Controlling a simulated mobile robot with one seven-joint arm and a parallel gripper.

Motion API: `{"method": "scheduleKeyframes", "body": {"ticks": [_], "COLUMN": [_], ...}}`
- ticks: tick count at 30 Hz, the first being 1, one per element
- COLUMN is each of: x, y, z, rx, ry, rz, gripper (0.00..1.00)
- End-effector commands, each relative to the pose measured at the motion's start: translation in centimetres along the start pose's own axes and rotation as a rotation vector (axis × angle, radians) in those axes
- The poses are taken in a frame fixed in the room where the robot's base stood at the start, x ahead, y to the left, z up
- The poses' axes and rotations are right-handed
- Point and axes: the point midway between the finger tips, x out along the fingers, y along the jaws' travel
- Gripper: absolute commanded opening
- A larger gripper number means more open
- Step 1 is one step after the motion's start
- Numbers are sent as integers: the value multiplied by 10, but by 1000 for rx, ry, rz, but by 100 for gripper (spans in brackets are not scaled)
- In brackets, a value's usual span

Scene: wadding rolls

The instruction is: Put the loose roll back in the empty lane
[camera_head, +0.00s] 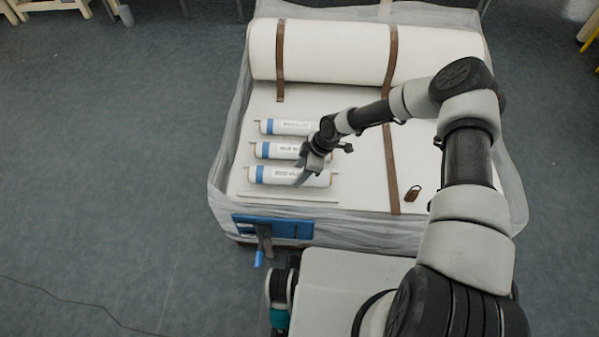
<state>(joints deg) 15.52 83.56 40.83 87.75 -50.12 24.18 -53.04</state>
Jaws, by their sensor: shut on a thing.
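Three white rolls with blue bands and printed labels lie parallel, one behind the other, on a pale rack (285,194) on the bed. They are the back roll (284,127), the middle roll (272,150) and the front roll (270,175). My gripper (302,179) reaches down from the right and is shut on the front roll, right of its label. The front roll is level and in line with the other two. I cannot tell if it rests in its lane or hangs slightly above it. The gripper and wrist hide the right parts of the rolls.
A large white bolster (335,52) with brown straps lies across the back. A small brown tag-like object (412,193) lies at the right. A blue holder (290,227) hangs on the front edge. Sheer fabric (222,170) surrounds the bed. The surface right of the rolls is mostly clear.

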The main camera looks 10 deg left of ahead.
Motion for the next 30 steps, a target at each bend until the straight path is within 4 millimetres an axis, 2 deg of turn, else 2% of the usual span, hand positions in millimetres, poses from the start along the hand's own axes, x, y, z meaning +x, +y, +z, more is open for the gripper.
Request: {"method": "scheduleKeyframes", "body": {"ticks": [14,15,18,26,30], "x": [9,9,9,9,2], "y": [0,0,0,0,0], "z": [3,4,4,4,1], "rx": [0,0,0,0,0], "ry": [1,0,0,0,0], "rz": [1,0,0,0,0], "gripper": [0,48,64,65,65]}}
